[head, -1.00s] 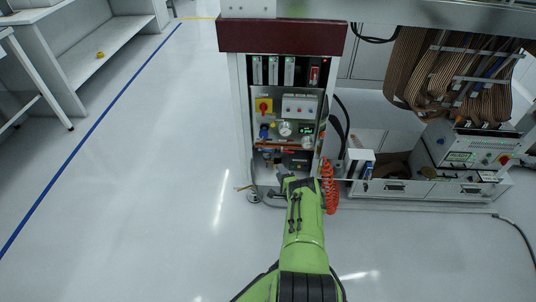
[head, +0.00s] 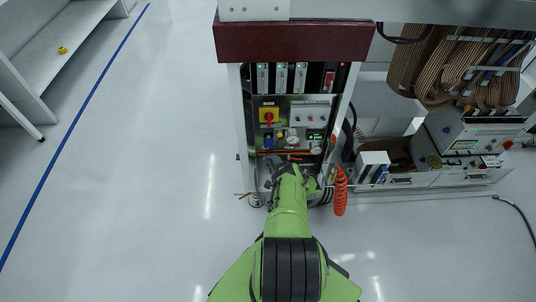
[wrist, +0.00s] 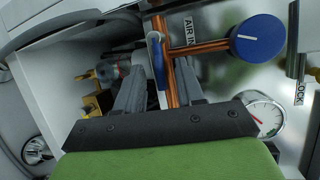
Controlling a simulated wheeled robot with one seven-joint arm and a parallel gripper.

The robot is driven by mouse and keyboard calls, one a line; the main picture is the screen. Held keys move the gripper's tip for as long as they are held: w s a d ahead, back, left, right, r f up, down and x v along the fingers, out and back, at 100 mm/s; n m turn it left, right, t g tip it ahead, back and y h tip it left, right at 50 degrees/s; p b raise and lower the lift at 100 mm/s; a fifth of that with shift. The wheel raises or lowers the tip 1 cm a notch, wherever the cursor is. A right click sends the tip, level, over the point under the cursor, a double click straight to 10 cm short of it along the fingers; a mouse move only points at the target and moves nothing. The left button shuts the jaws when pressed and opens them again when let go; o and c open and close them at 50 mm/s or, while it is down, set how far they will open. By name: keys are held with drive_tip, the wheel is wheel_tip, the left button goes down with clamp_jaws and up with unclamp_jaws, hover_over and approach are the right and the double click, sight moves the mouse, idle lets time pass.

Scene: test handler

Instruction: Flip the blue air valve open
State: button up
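The blue air valve (wrist: 158,62) shows in the wrist view as a narrow blue lever at a copper pipe, by an "AIR IN" label (wrist: 190,32). My gripper (wrist: 160,78) is open. Its two grey fingers stand apart, with the lever between them in the picture; no contact shows and I cannot tell the depth. In the head view my gripper (head: 289,168) is in front of the lower cabinet, and my arm hides the lever there.
A round blue knob (wrist: 258,38) sits right of the copper pipe, with a gauge (wrist: 264,116) below it. A red coiled hose (head: 340,190) hangs right of my gripper. Open floor lies to the left.

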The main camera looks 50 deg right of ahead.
drive_tip(key=shift+c, duration=0.2)
clamp_jaws()
